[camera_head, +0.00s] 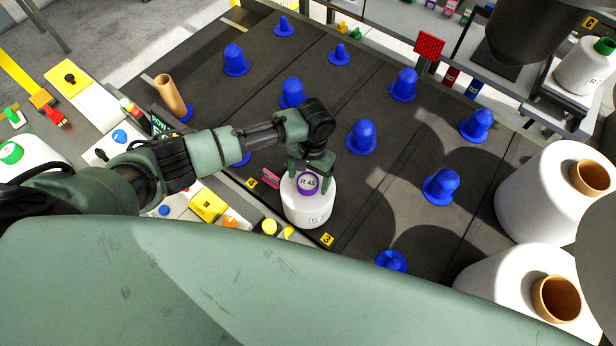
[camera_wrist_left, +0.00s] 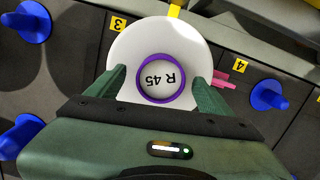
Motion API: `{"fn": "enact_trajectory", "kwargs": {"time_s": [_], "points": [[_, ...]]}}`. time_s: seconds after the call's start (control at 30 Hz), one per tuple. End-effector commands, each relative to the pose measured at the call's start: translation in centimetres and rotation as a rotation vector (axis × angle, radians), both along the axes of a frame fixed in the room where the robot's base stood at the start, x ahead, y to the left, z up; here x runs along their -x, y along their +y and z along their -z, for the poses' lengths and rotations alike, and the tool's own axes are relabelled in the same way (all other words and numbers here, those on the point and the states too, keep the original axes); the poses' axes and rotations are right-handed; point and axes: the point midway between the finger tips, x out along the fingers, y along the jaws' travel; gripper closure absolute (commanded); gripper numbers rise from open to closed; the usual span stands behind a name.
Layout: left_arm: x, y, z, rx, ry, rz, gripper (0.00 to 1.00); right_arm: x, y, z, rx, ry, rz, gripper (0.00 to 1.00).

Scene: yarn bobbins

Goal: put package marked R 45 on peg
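The white package marked R 45 (camera_head: 309,212) stands upright in the front row of the dark board, beside the yellow 3 tag (camera_head: 327,239). Its purple ring and R 45 label face up, also seen in the left wrist view (camera_wrist_left: 161,77). No peg shows at its spot; whether one is under it is hidden. My left gripper (camera_head: 309,168) is directly above the package. Its fingers (camera_wrist_left: 160,82) are apart on both sides of the purple ring, with white surface showing between ring and fingers. Blue pegs (camera_head: 361,137) stand in rows around it. My right gripper is not visible.
Large white bobbins (camera_head: 545,208) crowd the right side. A brown tube (camera_head: 170,95) stands on a blue peg at the left. A small pink piece (camera_head: 270,180) is close beside the package. A red sign (camera_head: 429,45) rises at the back.

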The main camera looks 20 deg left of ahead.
Motion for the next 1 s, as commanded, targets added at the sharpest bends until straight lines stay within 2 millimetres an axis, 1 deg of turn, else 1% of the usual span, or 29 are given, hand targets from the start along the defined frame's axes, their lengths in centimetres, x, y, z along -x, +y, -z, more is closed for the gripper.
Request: {"fn": "enact_trajectory", "kwargs": {"time_s": [0.23, 0.37, 0.47, 0.6, 0.73, 0.9, 1.0], "points": [[0.3, 0.2, 0.4, -0.004, 0.006, -0.001, 0.19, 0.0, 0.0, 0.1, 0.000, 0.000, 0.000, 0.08], [0.1, 0.1, -0.2, -0.003, 0.003, -0.001, 0.19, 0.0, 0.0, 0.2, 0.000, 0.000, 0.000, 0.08], [-0.1, 0.0, -1.6, -0.001, 0.001, 0.000, 0.19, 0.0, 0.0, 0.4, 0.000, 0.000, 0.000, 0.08], [-0.5, -0.1, -4.1, -0.001, -0.001, 0.001, 0.19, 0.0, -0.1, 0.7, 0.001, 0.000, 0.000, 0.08], [-0.7, -0.1, -6.1, -0.001, 0.000, -0.001, 0.19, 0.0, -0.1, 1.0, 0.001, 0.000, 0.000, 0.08], [-0.8, -0.1, -7.5, -0.002, 0.000, 0.000, 0.19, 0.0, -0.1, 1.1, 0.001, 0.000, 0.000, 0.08], [-0.8, -0.1, -7.7, -0.001, 0.001, 0.000, 0.19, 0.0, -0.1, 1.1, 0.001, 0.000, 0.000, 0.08]]}}
